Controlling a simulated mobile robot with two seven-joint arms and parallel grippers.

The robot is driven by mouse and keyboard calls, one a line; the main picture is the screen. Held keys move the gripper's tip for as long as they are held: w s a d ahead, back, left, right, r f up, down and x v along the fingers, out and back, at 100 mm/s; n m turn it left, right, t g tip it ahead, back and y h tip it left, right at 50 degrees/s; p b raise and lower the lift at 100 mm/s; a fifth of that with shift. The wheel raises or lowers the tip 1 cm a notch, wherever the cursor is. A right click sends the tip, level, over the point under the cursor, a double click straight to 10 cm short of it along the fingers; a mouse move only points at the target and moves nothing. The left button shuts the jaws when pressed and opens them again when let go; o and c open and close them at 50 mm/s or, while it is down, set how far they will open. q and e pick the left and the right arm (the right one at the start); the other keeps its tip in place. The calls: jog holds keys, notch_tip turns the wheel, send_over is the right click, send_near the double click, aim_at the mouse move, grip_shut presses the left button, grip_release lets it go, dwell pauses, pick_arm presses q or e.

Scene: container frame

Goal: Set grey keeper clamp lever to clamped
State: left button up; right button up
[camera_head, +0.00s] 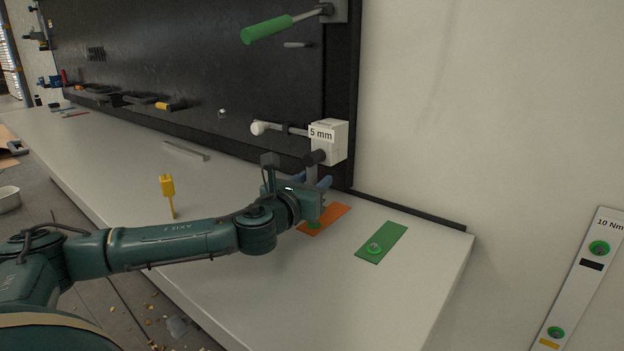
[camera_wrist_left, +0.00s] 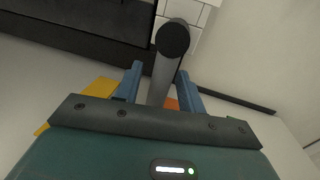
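The grey lever (camera_head: 311,174) with a black round knob hangs below the white block marked "5 mm" (camera_head: 329,140) at the edge of the dark panel. In the left wrist view the grey lever (camera_wrist_left: 163,78) stands between my two blue fingers, with its black knob beyond the fingertips. My left gripper (camera_head: 318,184) is at the lever, just above the worktop; it also shows in the left wrist view (camera_wrist_left: 160,70). Its fingers are apart on either side of the lever. A gap shows on the left; contact on the right is unclear. My right gripper is out of view.
A white-knobbed handle (camera_head: 258,128) sticks out left of the block, and a green-handled lever (camera_head: 267,30) is higher up. An orange plate (camera_head: 336,214) and a green plate (camera_head: 382,243) lie on the worktop (camera_head: 420,285). A yellow tool (camera_head: 168,188) stands further left.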

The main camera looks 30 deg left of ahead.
pick_arm(q)
jog(key=shift+c, duration=0.2)
grip_shut()
dwell(0.4)
